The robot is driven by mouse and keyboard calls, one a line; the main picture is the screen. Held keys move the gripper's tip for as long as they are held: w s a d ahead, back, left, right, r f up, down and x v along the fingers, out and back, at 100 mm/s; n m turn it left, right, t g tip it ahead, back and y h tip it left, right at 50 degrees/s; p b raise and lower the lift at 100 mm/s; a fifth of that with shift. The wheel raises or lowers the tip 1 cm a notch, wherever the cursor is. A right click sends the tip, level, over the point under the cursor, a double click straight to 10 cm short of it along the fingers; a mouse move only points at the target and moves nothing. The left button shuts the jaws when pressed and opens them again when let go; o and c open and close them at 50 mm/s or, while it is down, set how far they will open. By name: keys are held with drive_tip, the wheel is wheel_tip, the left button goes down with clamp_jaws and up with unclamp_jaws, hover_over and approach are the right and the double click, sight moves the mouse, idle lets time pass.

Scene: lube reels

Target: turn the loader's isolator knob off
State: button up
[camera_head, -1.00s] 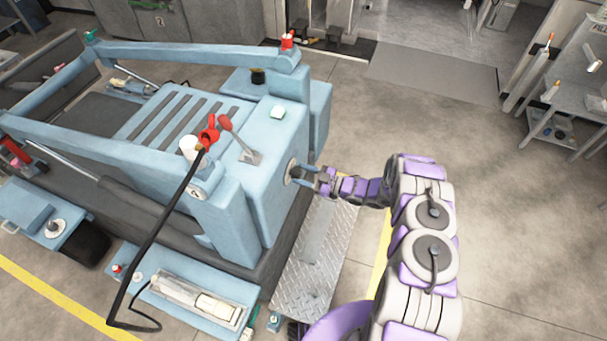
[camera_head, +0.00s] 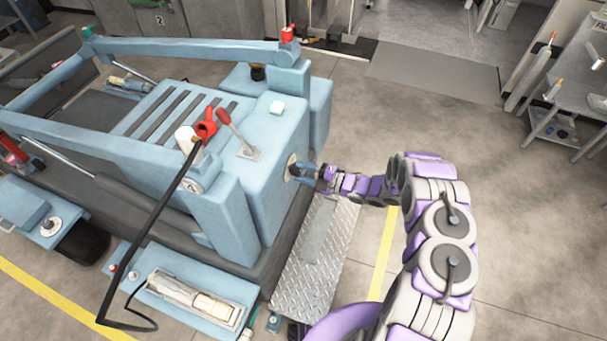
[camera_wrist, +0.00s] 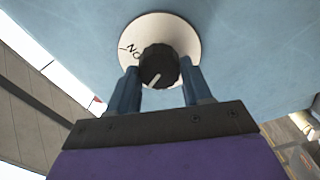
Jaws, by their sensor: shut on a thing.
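The isolator knob (camera_wrist: 158,66) is black with a white pointer line. It sits on a round white plate (camera_wrist: 185,35) on the light blue loader (camera_head: 265,195). In the wrist view an "ON" mark shows left of the knob, upside down. The pointer slants to the lower left, away from that mark. My gripper (camera_wrist: 160,82) has one blue finger on each side of the knob and is shut on it. In the head view my gripper (camera_head: 298,172) is at the loader's right side face, and its fingers largely hide the knob.
A red-handled lever (camera_head: 235,132) and a red valve part (camera_head: 206,127) with a black hose (camera_head: 155,235) are on the loader top. A diamond-plate step (camera_head: 310,270) lies below my arm. Open floor lies to the right.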

drive_tip(key=shift+s+f+n+b, duration=0.15)
drive_tip(key=shift+n+b, duration=0.4)
drive_tip(key=shift+n, duration=0.3)
drive_tip(key=shift+f+n+b, duration=0.15)
drive_tip(key=shift+n+b, duration=0.4)
drive_tip(key=shift+n, duration=0.6)
drive_tip(key=o, duration=0.8)
drive_tip(key=shift+o, duration=1.2)
drive_tip(key=shift+r, duration=0.1)
drive_tip(key=v, duration=1.7)
drive_tip(key=shift+d+p, duration=0.25)
drive_tip(key=shift+p, duration=0.15)
